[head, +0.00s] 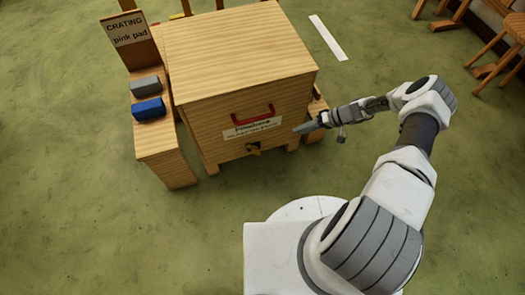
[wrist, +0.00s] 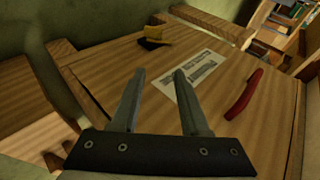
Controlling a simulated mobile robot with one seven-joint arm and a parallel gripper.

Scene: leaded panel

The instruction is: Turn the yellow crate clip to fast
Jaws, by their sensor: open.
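The yellow crate clip (head: 254,148) sits low on the front of the wooden crate (head: 238,52), below a white label. In the wrist view the clip (wrist: 157,34) shows near the top, with a dark part beside it. My gripper (head: 298,129) is to the right of the clip, in front of the crate's right side, apart from the clip. In the wrist view my gripper (wrist: 158,75) has its two fingers apart with nothing between them. The clip is too small to read its setting.
A red handle (head: 252,114) and a white label (head: 252,128) are on the crate's front. A side bench (head: 158,142) at left holds a grey block (head: 145,85), a blue block (head: 148,109) and a "CRATING pink pad" sign (head: 125,29). The green floor in front is clear.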

